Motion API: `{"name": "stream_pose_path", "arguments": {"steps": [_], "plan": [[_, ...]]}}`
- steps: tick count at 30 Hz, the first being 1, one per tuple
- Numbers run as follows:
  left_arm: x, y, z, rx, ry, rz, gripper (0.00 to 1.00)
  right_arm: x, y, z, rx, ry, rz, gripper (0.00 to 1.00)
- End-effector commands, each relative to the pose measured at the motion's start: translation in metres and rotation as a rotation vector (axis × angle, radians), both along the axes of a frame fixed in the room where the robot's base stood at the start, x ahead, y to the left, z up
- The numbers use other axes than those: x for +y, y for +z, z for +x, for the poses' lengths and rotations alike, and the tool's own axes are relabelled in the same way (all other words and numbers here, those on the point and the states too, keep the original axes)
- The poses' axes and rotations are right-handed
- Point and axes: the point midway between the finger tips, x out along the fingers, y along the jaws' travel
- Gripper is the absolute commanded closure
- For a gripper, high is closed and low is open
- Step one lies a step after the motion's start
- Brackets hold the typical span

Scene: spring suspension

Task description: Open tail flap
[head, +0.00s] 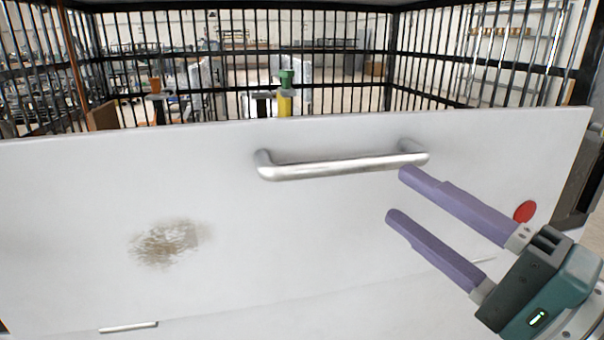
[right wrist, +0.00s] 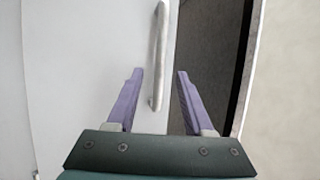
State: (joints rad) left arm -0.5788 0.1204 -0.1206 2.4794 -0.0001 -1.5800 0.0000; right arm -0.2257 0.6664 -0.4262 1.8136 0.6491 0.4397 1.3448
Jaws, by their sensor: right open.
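The tail flap (head: 330,225) is a wide white panel standing upright across the head view, with a brown smudge on its left half. A silver bar handle (head: 335,169) runs along its upper part. The handle also shows in the right wrist view (right wrist: 158,45), where its near end lies between the finger lines. My right gripper (head: 396,194) is open, its two purple fingers pointing at the handle's right end from the lower right. The upper fingertip appears just below that end; I cannot tell whether it touches. The fingers hold nothing. My left gripper is not in view.
Behind the flap is a black barred cage (head: 345,60). A green and yellow object (head: 285,95) stands inside it. A red round spot (head: 525,211) is at the flap's right. A thin silver strip (head: 129,327) shows low at the left.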

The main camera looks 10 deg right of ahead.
Motion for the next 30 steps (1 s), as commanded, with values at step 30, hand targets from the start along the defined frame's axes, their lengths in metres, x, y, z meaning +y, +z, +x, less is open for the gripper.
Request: {"name": "stream_pose_path", "arguments": {"steps": [30], "plan": [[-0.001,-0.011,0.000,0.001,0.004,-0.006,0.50,0.035,0.015,0.075,0.001,0.000,-0.004,0.68]]}}
